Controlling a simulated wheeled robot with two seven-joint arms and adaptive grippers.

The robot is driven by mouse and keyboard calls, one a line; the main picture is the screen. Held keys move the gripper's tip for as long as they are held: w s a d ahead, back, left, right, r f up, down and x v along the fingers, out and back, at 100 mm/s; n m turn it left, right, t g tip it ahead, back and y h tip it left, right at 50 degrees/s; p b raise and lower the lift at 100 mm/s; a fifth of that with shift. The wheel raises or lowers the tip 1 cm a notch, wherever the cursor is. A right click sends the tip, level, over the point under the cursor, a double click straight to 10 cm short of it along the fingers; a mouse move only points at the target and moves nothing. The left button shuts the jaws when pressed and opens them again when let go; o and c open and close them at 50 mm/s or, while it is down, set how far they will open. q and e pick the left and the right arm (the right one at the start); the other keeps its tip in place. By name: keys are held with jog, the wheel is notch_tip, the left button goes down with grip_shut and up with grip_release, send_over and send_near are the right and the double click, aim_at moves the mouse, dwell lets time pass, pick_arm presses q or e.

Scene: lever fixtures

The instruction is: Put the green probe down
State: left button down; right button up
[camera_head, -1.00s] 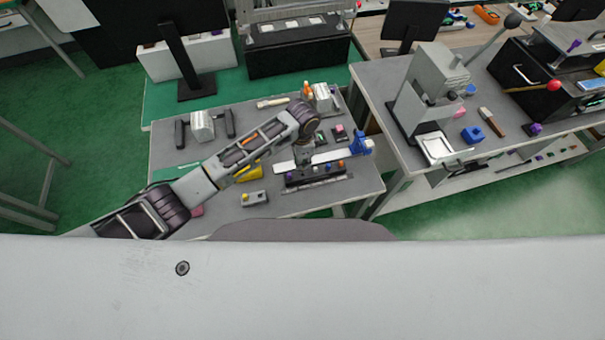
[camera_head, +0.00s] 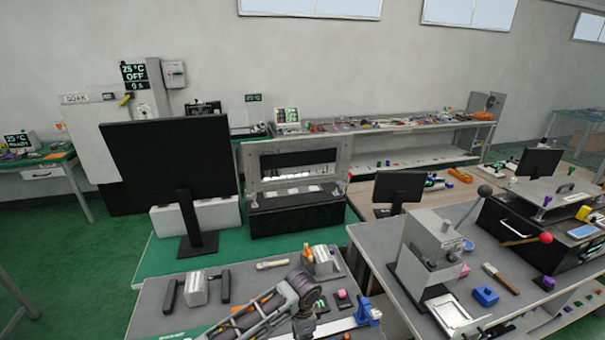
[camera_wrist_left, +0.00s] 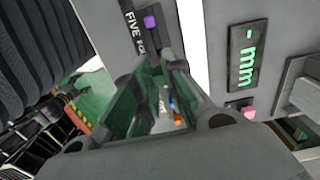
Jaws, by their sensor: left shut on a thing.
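My left gripper (camera_head: 303,328) hangs over the front grey table (camera_head: 152,296), at the bottom edge of the head view, left of a blue piece (camera_head: 367,313) on a pale bar. In the left wrist view its fingers (camera_wrist_left: 160,100) are close together, with dark green along both. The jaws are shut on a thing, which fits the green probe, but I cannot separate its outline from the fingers. A display reading "- mm" (camera_wrist_left: 244,57) is right of the fingers. My right gripper is not in view.
A silver block between dark handles (camera_head: 195,288) stands left on the front table, another silver piece (camera_head: 322,260) at its back. The right table holds a grey lever press (camera_head: 425,245) and a blue block (camera_head: 485,295). A large black monitor (camera_head: 172,180) stands behind.

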pick_arm(q)
jog(key=n, duration=0.2)
jog(key=shift+s+a+n, duration=0.25)
jog(key=shift+n, duration=0.15)
jog(key=w+a+r+n+b, duration=0.1)
jog(key=a+r+n, duration=0.8)
jog(key=r+n, duration=0.1)
jog(key=a+f+n+b, duration=0.1)
jog(key=a+f+b, duration=0.2)
jog(key=a, duration=0.9)
jog(key=shift+a+f+n, duration=0.15)
jog(key=shift+f+n, duration=0.1)
jog(key=shift+n, duration=0.15)
